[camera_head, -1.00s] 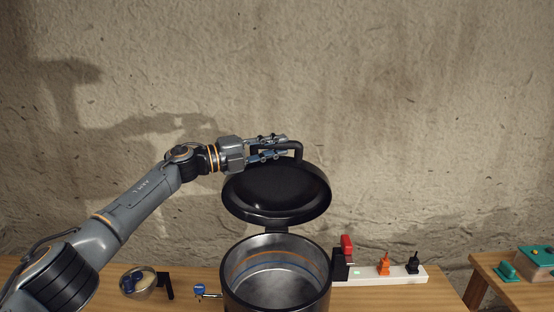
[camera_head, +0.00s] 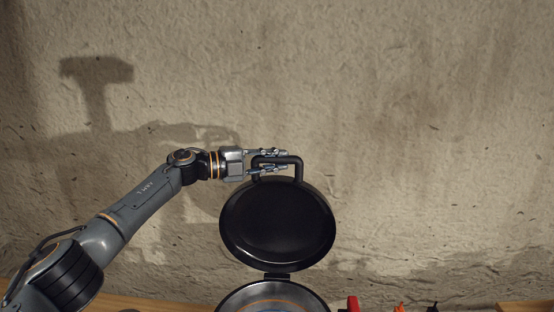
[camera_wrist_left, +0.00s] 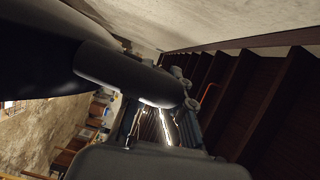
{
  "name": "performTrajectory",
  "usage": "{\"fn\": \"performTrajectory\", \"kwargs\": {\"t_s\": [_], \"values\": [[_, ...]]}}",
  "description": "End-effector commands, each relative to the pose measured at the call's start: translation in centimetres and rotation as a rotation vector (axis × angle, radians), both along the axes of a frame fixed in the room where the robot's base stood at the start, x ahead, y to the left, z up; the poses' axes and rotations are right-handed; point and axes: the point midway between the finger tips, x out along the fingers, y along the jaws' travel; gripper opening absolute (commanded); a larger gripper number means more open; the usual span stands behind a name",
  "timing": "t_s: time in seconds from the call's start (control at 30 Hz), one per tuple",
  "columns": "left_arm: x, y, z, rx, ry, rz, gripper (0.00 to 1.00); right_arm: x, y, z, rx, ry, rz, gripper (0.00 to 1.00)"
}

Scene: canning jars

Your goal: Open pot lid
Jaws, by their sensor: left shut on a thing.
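The black pot lid (camera_head: 278,224) stands raised in the head view, nearly upright, with its round inner face toward me. It joins the pot (camera_head: 270,294) at a hinge (camera_head: 277,276) on the rim. Only the top of the metal pot shows, at the bottom edge. My left gripper (camera_head: 280,161) is shut on the lid's black handle (camera_head: 297,166), its fingers reaching in from the left. In the left wrist view the handle (camera_wrist_left: 125,75) crosses close in front of the fingers, and part of the dark lid (camera_wrist_left: 35,45) is at the upper left. My right gripper does not show.
A wooden table (camera_head: 150,304) runs along the bottom edge. The tops of a red plug (camera_head: 352,303) and an orange plug (camera_head: 399,308) show right of the pot. A plaster wall (camera_head: 430,130) is behind.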

Motion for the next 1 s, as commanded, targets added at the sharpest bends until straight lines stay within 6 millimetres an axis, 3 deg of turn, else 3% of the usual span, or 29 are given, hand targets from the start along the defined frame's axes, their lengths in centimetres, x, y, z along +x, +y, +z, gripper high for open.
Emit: {"fn": "performTrajectory", "kwargs": {"t_s": [0.17, 0.2, 0.3, 0.67, 1.0], "values": [[-0.1, -0.1, -0.3, 0.003, 0.004, -0.004, 0.0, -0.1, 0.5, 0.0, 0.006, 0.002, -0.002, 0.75], [-0.1, -0.1, -0.3, 0.003, 0.004, -0.004, 0.26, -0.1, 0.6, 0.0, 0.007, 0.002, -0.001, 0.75], [-0.1, -0.1, -0.3, 0.003, 0.003, -0.004, 0.43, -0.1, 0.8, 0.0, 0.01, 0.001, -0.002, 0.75], [-0.2, 0.4, -0.1, 0.001, 0.0, -0.001, 0.43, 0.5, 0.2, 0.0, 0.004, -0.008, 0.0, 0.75], [-2.6, 6.2, 0.1, 0.002, 0.001, 0.002, 0.43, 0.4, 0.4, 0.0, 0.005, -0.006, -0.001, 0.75]]}}
